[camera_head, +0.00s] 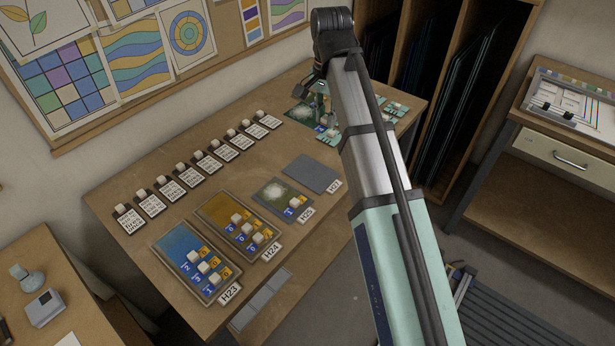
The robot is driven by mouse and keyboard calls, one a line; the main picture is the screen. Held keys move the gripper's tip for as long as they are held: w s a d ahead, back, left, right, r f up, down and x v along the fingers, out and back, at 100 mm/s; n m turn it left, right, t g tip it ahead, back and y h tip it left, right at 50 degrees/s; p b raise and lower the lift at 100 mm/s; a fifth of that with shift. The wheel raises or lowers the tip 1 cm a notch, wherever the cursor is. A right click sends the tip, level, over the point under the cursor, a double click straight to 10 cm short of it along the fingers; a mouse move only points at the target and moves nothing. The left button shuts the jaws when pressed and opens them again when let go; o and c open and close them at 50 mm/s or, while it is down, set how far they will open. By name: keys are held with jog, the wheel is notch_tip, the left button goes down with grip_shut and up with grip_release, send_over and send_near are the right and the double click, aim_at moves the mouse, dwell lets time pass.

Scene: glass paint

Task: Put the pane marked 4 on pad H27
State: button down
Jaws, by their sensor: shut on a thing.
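My gripper (322,94) is low over the far part of the workbench, partly hidden behind my arm. It is shut on what looks like a small pane, whose mark I cannot read. A bare grey pad (312,174) lies at the right end of the pad row. The label card (334,187) beside it appears to read H27, though it is small. Small panes with pale knobs (391,112) lie around a green sheet (302,113) by the gripper. Their numbers are too small to read, so I cannot pick out the pane marked 4.
Blue pad H23 (171,241), amber pad H24 (210,208) and a green pad (268,188) carry small numbered panes with knobs. A row of knobbed cards (195,173) runs behind them. My arm covers the bench's right side.

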aim_at(323, 180)
notch_tip(323, 180, down, 20)
jog(key=p, duration=0.4)
jog(key=shift+r, duration=0.1)
dwell(0.4)
jog(key=c, duration=1)
grip_release()
notch_tip(323, 180, up, 12)
jog(key=shift+b, duration=1.15)
